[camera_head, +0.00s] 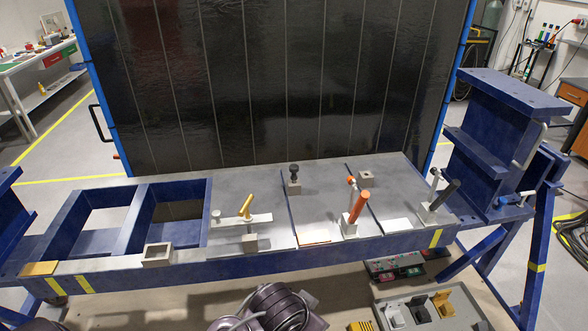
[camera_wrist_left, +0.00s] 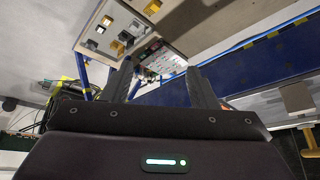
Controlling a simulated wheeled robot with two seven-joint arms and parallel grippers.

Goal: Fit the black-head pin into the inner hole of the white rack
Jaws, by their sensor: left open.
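A black-head pin (camera_head: 294,170) stands upright in a small grey block (camera_head: 294,188) at the back middle of the grey jig top in the head view. A pale flat bar (camera_head: 258,219) left of it carries a yellow lever-like piece (camera_head: 245,205) and a pale round knob (camera_head: 215,214). I cannot tell whether this bar is the white rack, and no inner hole can be made out. My left gripper (camera_wrist_left: 160,68) is open and empty in the wrist view, its fingers apart, away from the pin. My right gripper is not in view.
Orange-handled (camera_head: 362,204) and black-handled (camera_head: 446,194) clamps stand on the right of the jig. Grey square blocks with openings sit at front left (camera_head: 157,254) and back right (camera_head: 367,175). A grey tray (camera_head: 390,300) of small parts lies below the jig. A dark panel (camera_head: 270,85) rises behind.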

